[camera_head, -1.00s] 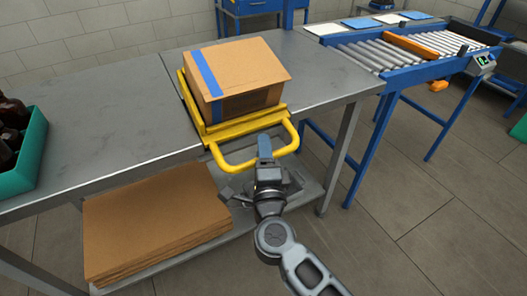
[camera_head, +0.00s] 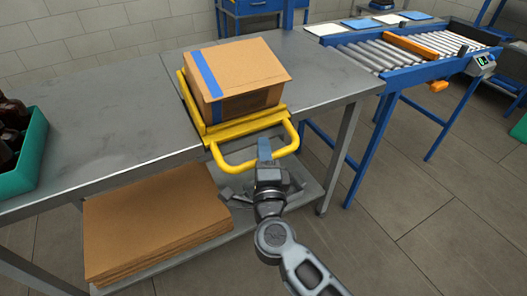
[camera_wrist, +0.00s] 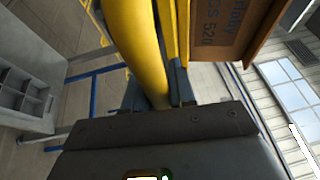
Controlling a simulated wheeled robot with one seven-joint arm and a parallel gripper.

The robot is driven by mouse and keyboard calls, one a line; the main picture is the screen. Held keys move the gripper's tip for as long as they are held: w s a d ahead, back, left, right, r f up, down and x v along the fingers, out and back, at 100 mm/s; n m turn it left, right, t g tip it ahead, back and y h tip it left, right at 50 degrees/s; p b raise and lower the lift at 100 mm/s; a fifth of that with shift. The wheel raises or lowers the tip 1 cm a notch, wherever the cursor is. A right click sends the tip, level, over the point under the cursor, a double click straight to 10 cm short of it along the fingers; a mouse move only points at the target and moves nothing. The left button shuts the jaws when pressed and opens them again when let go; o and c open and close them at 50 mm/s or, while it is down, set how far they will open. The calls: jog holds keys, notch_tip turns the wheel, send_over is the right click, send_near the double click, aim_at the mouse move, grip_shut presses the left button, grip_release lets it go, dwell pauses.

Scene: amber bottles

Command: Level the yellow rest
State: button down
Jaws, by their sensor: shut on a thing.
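The yellow rest (camera_head: 243,126) is a yellow frame with a looped handle, on the near edge of the grey metal table. A cardboard box (camera_head: 238,77) with blue tape sits on it. The rest's handle (camera_head: 226,164) sticks out past the table edge towards me. My gripper (camera_head: 264,150) is shut on the front bar of the handle; its fingers partly hide the bar. In the wrist view the yellow handle (camera_wrist: 141,45) runs down between the blue fingers (camera_wrist: 155,96). The box's printed side (camera_wrist: 228,28) shows beside it. I cannot tell the rest's exact tilt.
A teal crate (camera_head: 32,155) of amber bottles stands at the left on the table (camera_head: 105,110). Flat cardboard sheets (camera_head: 150,220) lie on the lower shelf. A roller conveyor (camera_head: 370,57) stands at the right. The table between crate and box is clear.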

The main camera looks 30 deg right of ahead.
jog(key=r+p, duration=0.1)
jog(key=p, duration=0.5)
jog(key=r+g+p, duration=0.1)
jog(key=p, duration=0.2)
jog(key=shift+s+r+y, duration=0.25)
jog(key=shift+r+y, duration=0.05)
jog(key=shift+y, duration=0.1)
jog(key=shift+f, duration=0.2)
jog(key=c, duration=1)
grip_release()
jog(key=shift+c, duration=0.2)
jog(key=v, duration=0.7)
jog(key=shift+s+a, duration=0.15)
jog(key=shift+s, duration=0.2)
jog(key=shift+n, duration=0.3)
